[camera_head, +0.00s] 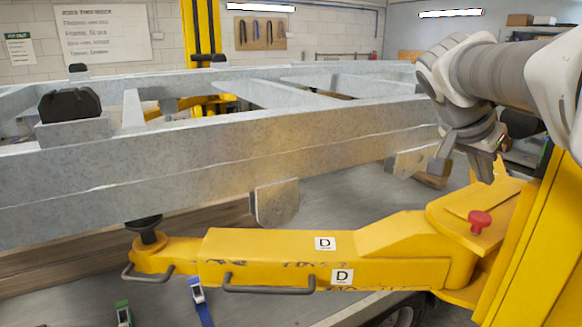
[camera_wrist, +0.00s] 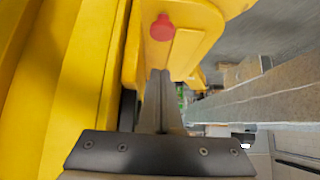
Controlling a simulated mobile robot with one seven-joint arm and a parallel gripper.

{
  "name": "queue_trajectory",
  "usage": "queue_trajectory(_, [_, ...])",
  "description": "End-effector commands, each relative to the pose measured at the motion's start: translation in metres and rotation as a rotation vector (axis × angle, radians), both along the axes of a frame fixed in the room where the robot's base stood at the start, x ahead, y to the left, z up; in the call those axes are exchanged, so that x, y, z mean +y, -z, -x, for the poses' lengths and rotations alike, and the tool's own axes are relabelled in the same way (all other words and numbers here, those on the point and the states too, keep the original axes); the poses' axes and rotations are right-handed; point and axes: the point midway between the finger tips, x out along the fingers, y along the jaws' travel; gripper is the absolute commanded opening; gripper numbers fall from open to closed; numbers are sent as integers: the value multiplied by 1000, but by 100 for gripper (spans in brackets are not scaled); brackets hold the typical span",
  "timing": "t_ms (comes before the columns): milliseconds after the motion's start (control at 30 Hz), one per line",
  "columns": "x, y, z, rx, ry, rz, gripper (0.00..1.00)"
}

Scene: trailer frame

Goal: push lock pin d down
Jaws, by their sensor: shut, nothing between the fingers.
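The red lock pin (camera_head: 480,221) stands on the yellow pivot plate of lift arm D (camera_head: 300,258), near its yellow column. Its knob shows above the plate. In the wrist view the red pin (camera_wrist: 162,27) is at the top centre, beyond my fingertips. My gripper (camera_head: 490,172) hangs in the air above the plate, with the pin lower in the picture. The fingers are shut and empty; they also show shut in the wrist view (camera_wrist: 159,75). There is a visible gap between fingertips and pin.
The grey trailer frame (camera_head: 220,150) runs across the picture behind lift arm D, close to my gripper. The yellow column (camera_head: 535,250) rises at the right. A black support pad (camera_head: 145,228) sits at the arm's left end. Ratchet straps (camera_head: 197,291) lie in front.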

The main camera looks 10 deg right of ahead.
Motion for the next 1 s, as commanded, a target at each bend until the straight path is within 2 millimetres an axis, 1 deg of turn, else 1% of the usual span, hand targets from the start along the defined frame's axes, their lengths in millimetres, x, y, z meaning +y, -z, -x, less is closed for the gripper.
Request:
queue_trajectory(33, [7,-8,3,-5,-3,1,0])
queue_trajectory(100, [16,-18,6,-4,-2,1,0])
queue_trajectory(200, [26,-30,10,-3,-1,1,0])
queue_trajectory(300, [32,-37,13,-2,0,0,0])
queue_trajectory(433, [36,-41,15,-2,-1,0,0])
queue_trajectory(667, [36,-42,15,-2,0,0,0])
queue_trajectory(767, [37,-41,15,1,-5,-1,0])
queue_trajectory(867, [46,-33,20,22,-57,-14,0])
queue_trajectory(967, [69,-11,31,75,-193,-47,0])
queue_trajectory(1000, [82,1,37,100,-269,-64,0])
